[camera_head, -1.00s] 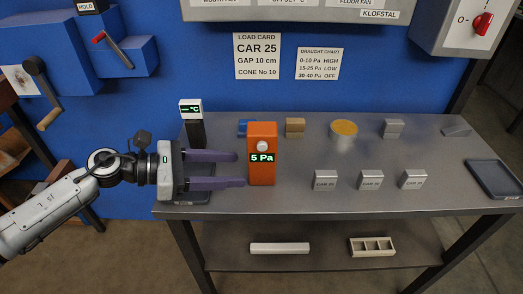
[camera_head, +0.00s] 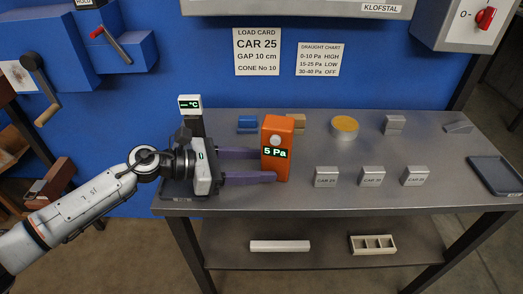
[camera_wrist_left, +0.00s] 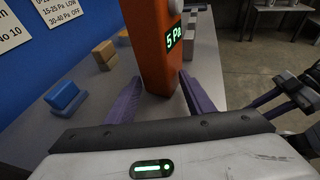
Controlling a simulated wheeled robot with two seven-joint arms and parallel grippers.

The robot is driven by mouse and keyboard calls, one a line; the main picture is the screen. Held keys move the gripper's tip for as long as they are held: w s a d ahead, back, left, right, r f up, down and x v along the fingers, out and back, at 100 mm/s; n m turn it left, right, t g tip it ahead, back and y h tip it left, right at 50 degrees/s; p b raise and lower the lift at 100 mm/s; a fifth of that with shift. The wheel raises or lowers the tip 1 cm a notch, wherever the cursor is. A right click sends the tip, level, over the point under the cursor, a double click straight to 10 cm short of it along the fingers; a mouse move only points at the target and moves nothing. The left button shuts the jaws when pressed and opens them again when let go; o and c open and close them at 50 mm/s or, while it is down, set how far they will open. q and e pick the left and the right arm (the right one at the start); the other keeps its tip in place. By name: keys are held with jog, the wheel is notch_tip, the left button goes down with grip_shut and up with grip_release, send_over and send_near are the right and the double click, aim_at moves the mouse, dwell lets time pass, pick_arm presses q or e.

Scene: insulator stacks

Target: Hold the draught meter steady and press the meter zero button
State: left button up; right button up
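The orange draught meter (camera_head: 270,169) stands on the grey bench, leaning slightly in the picture, with a lit "5 Pa" display and a pale round button (camera_head: 276,140) above it. My left gripper (camera_head: 270,165) is open, its purple fingers reaching around the meter's lower part, one on each side. The left wrist view shows the meter (camera_wrist_left: 150,45) between the fingertips; whether they touch it is unclear. My right gripper (camera_wrist_left: 268,104) shows at the right edge of the left wrist view, fingers apart and empty, away from the meter.
A thermometer-like stand (camera_head: 190,104) is behind my left gripper. A blue block (camera_head: 247,123), a wooden block (camera_head: 296,120) and a round yellow-topped tin (camera_head: 344,127) stand behind. Silver "CAR" blocks (camera_head: 326,177) are to the right. A dark tray (camera_head: 495,175) lies at the right end.

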jog(key=shift+s+f, duration=0.15)
jog(key=shift+s, duration=0.05)
grip_shut()
dwell(1.6)
